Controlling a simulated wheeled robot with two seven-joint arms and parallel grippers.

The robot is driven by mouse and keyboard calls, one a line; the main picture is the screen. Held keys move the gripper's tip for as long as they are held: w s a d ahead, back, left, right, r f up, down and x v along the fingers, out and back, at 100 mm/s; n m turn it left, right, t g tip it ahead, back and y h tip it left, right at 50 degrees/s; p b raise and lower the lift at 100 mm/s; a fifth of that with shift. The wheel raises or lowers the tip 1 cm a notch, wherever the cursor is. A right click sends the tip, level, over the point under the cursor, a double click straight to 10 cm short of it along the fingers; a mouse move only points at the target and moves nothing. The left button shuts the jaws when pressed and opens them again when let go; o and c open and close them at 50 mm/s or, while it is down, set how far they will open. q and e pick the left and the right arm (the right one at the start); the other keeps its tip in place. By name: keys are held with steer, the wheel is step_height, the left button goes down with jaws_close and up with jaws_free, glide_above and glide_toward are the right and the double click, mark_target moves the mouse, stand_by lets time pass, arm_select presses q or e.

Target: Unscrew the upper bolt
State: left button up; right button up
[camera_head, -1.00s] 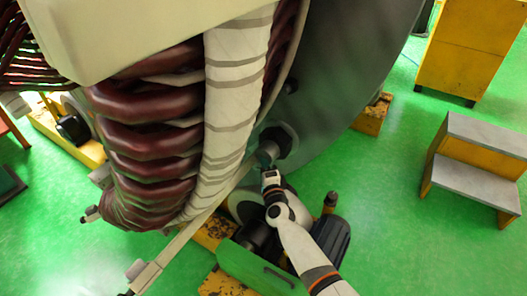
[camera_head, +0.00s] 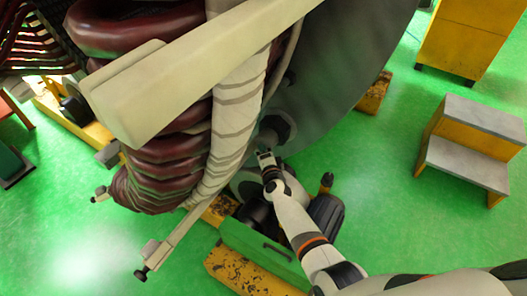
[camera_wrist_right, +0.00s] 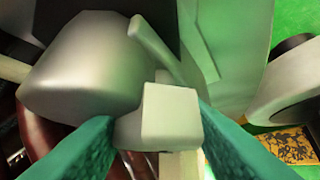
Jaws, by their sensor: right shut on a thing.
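My right gripper (camera_head: 266,158) is at the lower edge of the large round machine, beside a dark round fitting (camera_head: 278,126). In the right wrist view, its two teal fingers (camera_wrist_right: 172,130) are shut on a pale grey block-ended piece (camera_wrist_right: 170,112). I cannot tell for certain whether this piece is the upper bolt. A large smooth grey rounded part (camera_wrist_right: 85,70) lies just beyond it, to the left. In the head view the fingertips and the held piece are too small to make out. My left gripper is not in view.
Wrapped white and dark red coils (camera_head: 165,165) stand close left of the gripper. A pale bar (camera_head: 200,75) crosses the upper left. A green box (camera_head: 262,250) lies under my right arm. Yellow-grey steps (camera_head: 465,165) and a yellow cabinet (camera_head: 470,35) stand right on open green floor.

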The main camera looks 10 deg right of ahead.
steer(key=o, duration=1)
steer(key=shift+c, duration=0.2)
steer(key=s+r+p, duration=0.2)
steer(key=s+p, duration=0.4)
steer(key=s, duration=0.5)
steer(key=shift+s+a+r+p, duration=0.15)
steer(key=shift+s+p, duration=0.15)
steer(key=shift+s, duration=0.1)
